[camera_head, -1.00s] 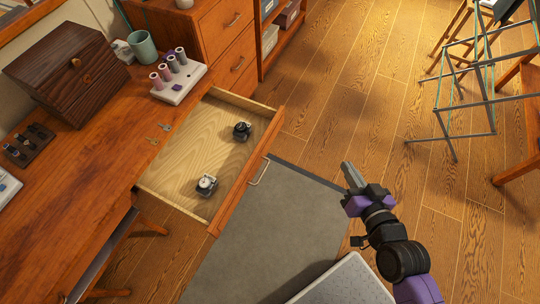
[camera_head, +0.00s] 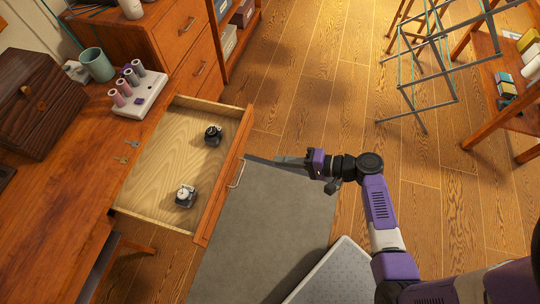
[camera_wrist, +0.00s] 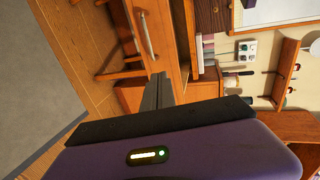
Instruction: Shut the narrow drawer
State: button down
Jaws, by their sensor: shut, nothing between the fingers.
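The narrow drawer (camera_head: 127,205) stands pulled out from the wooden table, its front panel (camera_head: 222,190) facing right with a pale bar handle (camera_head: 236,174). In it lie a dark small device (camera_head: 213,135) and a silver-and-black one (camera_head: 185,196). My gripper (camera_head: 277,160) is shut and empty, to the right of the drawer front, pointing left toward it with a gap between. In the wrist view, the shut fingers (camera_wrist: 157,92) point toward the wooden front, and the handle (camera_wrist: 144,32) shows to their upper left.
The table top (camera_head: 65,190) holds a dark wooden box (camera_head: 38,105), a mug (camera_head: 97,66), a spool rack (camera_head: 138,95) and keys (camera_head: 127,150). A grey mat (camera_head: 265,235) lies below the drawer front. A drying rack (camera_head: 425,75) stands at the upper right.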

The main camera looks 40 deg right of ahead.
jog(key=p, duration=0.1)
send_near(236, 154)
jog(key=x, duration=0.5)
jog(key=shift+a+f, duration=0.1)
jog(key=shift+a, duration=0.1)
jog(key=shift+w+a, duration=0.25)
jog(key=shift+w, duration=0.3)
jog(key=shift+w+a+f, duration=0.15)
jog(key=shift+w+a, duration=0.15)
jog(key=shift+w, duration=0.15)
jog(key=w+a+b, duration=0.5)
jog(key=w, duration=0.3)
jog(key=w+a+b, duration=0.4)
jog(key=w+b, duration=0.1)
jog(key=w, duration=0.4)
jog(key=w+a+b, duration=0.5)
jog(key=w, duration=0.3)
jog(key=shift+w+a, duration=0.35)
jog(key=shift+a, duration=0.05)
jog(key=shift+w+a, duration=0.1)
jog(key=shift+w, duration=0.1)
jog(key=shift+w+a+r, duration=0.1)
jog(key=shift+w+r, duration=0.05)
jog(key=shift+r, duration=0.15)
jog(key=shift+r, duration=0.1)
